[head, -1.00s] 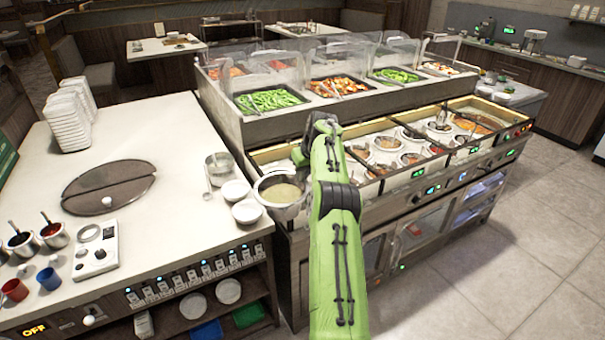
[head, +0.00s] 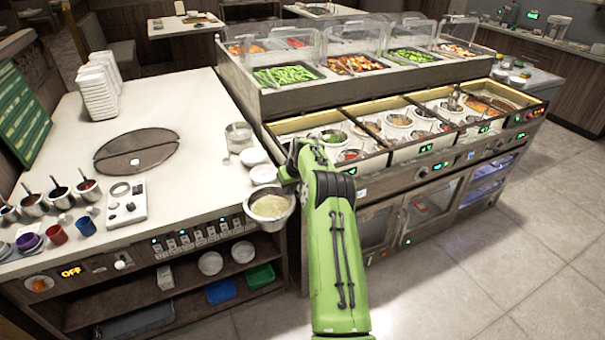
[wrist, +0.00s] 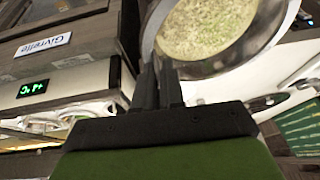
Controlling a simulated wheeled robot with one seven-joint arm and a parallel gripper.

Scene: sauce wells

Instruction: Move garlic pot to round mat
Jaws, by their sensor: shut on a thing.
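The garlic pot is a round steel pot (head: 269,204) with pale, grainy contents, in the head view at the front right corner of the white counter. My gripper (wrist: 160,88) is shut on the pot's rim or wall in the wrist view; the exact contact is partly hidden. The pot also fills the top of the wrist view (wrist: 150,32). It appears held at the counter's edge, roughly level. A dark brown round disc (head: 137,150) with a line across it lies on the counter; I cannot tell whether it is the round mat.
The sauce-well station (head: 400,130) stands at right.

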